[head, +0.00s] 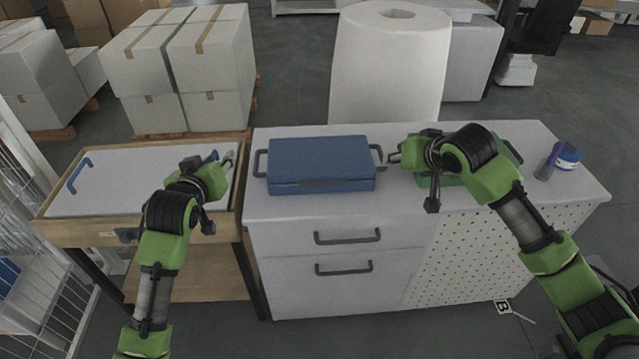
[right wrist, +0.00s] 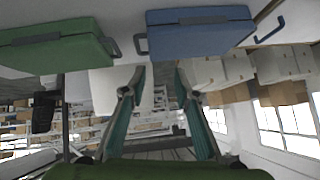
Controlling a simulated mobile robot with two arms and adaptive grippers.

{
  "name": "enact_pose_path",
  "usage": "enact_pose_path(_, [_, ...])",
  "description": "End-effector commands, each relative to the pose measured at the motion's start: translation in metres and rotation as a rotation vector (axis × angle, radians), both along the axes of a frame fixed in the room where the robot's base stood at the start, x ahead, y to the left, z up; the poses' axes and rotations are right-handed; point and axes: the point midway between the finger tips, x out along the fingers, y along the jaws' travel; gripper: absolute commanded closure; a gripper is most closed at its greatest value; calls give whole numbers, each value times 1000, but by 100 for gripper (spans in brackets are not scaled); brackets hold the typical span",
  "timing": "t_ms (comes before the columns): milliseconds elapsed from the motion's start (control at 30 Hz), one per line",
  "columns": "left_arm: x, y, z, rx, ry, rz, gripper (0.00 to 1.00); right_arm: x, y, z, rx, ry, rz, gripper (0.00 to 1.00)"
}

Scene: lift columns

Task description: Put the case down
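The blue case (head: 320,163) lies flat and closed on the white cabinet top, with a dark handle at each end. It also shows in the right wrist view (right wrist: 200,38). My left gripper (head: 221,158) is open and empty, left of the case and apart from its left handle (head: 260,163). My right gripper (head: 393,158) is just right of the right handle (head: 377,154). In the right wrist view its fingers (right wrist: 154,88) are spread with nothing between them. A green case (head: 465,172) lies at the right, partly hidden behind my right arm.
The white cabinet (head: 330,230) has bare top in front of the blue case. A blue-and-white tape-like roll (head: 568,157) is at its right end. A wooden table (head: 240,215) with a white top adjoins on the left. A large white roll (head: 390,65) stands behind.

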Motion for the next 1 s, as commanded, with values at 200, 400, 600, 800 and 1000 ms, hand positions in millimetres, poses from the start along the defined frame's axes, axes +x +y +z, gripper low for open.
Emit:
enact_pose_path(200, [0,0,0,0,0,0,71,-13,-4,16,-2,-3,0,72])
enact_pose_path(400, [0,0,0,0,0,0,71,-41,-11,46,-3,-5,0,72])
enact_pose_path(600, [0,0,0,0,0,0,71,-64,-17,72,-1,-4,0,72])
enact_pose_path(800, [0,0,0,0,0,0,71,-76,-19,83,-1,-3,0,72])
enact_pose_path(1000, [0,0,0,0,0,0,71,-77,-20,84,0,-2,0,72])
